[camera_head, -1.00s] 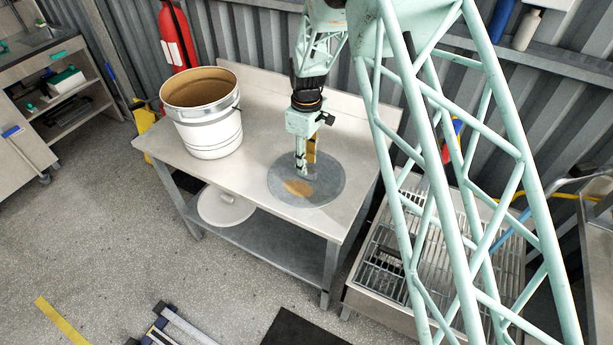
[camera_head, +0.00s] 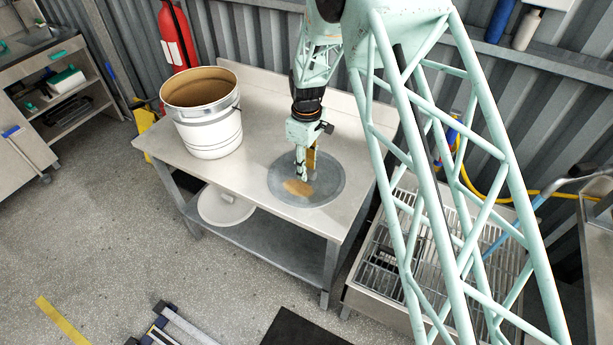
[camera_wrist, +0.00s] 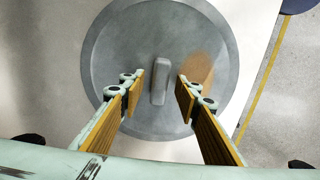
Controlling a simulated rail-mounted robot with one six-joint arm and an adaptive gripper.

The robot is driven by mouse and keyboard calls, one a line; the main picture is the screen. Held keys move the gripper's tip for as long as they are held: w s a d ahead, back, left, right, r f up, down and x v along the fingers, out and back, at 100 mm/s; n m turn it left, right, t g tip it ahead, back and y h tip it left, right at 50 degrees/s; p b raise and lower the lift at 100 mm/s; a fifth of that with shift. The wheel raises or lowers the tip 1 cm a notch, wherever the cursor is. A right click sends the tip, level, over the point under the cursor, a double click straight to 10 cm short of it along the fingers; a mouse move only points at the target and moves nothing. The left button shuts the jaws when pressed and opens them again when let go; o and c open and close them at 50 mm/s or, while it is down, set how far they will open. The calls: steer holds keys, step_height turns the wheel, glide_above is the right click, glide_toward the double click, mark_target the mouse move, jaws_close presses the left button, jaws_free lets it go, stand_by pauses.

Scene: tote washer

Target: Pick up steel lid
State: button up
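The steel lid (camera_head: 326,186) is a round grey disc lying flat on the steel table, to the right of the bucket. In the wrist view the lid (camera_wrist: 150,40) shows a raised bar handle (camera_wrist: 159,82) at its middle and a brownish patch to the right of it. My gripper (camera_head: 302,178) points down over the lid in the head view. In the wrist view my gripper (camera_wrist: 160,84) is open, with one wood-coloured finger pad on each side of the handle and a gap on both sides. Whether the fingertips touch the lid cannot be told.
A white bucket (camera_head: 210,138), brown inside, stands on the table (camera_head: 262,122) left of the lid. A raised backsplash runs behind. A white round lid (camera_head: 226,208) lies on the lower shelf. A grated steel stand (camera_head: 385,262) is at the right.

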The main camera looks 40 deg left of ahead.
steer(key=c, duration=0.9)
steer(key=shift+r, duration=0.1)
steer(key=shift+r, duration=1.75)
steer(key=s+d, duration=0.2)
steer(key=d, duration=0.2)
steer(key=s+d+r+b, duration=0.1)
steer(key=s+d, duration=0.2)
steer(key=d, duration=0.2)
steer(key=s+d, duration=0.3)
steer(key=d, duration=0.1)
steer(key=shift+s+d+r, duration=0.15)
steer(key=shift+d+r, duration=0.05)
steer(key=shift+d, duration=0.1)
steer(key=shift+d, duration=0.1)
